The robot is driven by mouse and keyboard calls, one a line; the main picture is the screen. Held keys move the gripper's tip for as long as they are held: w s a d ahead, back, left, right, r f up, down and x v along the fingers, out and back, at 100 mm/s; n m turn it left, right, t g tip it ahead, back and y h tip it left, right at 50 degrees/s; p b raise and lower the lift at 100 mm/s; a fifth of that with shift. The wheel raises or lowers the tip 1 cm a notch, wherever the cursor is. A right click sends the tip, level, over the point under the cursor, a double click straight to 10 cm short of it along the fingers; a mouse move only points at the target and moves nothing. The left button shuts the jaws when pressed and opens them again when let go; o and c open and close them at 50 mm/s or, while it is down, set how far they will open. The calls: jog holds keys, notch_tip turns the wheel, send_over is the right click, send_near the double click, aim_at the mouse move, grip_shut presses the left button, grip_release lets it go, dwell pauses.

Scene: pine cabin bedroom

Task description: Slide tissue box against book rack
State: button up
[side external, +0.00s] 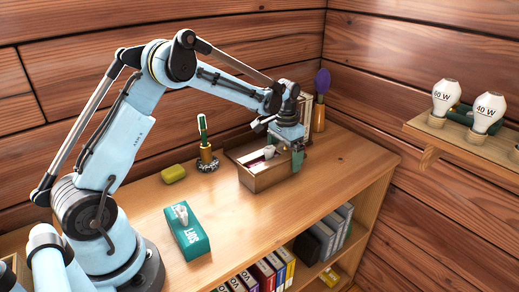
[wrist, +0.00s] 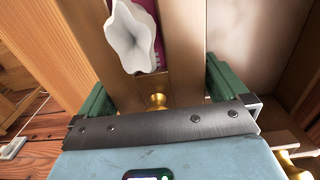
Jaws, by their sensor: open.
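A teal tissue box (side external: 196,240) marked "SOFT", with a white tissue on top, lies on the wooden cabinet top near my arm's base. An open wooden box (side external: 262,182) stands farther back. My gripper (side external: 285,152) is over its right part, well away from the teal box. In the wrist view my gripper (wrist: 160,82) is open, its green fingers on either side of the wooden box (wrist: 185,50). A brass knob (wrist: 157,100) and a white tissue-like piece (wrist: 135,40) over something magenta show there. A pale upright (side external: 307,108) behind my gripper is partly hidden; I cannot tell if it is the book rack.
A yellow-green soap (side external: 173,173) and a toothbrush in a holder (side external: 207,158) stand near the back wall. A vase (side external: 319,118) with a purple item stands behind my gripper. Bulbs sit on a wall shelf (side external: 440,140). The front right top is clear.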

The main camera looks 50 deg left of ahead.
notch_tip(320, 180, up, 12)
dwell(0.5)
jog(key=shift+d+r, duration=0.1)
jog(key=shift+s+d+r, duration=0.15)
jog(key=shift+s+r, duration=0.05)
jog(key=shift+s, duration=0.05)
jog(key=s+d+t, duration=0.3)
jog(key=s+d, duration=0.1)
jog(key=s, duration=0.5)
jog(key=s+d+t, duration=0.4)
jog(key=s+d, duration=0.1)
jog(key=s, duration=0.5)
jog(key=shift+s+f, duration=0.2)
jog(key=shift+f, duration=0.05)
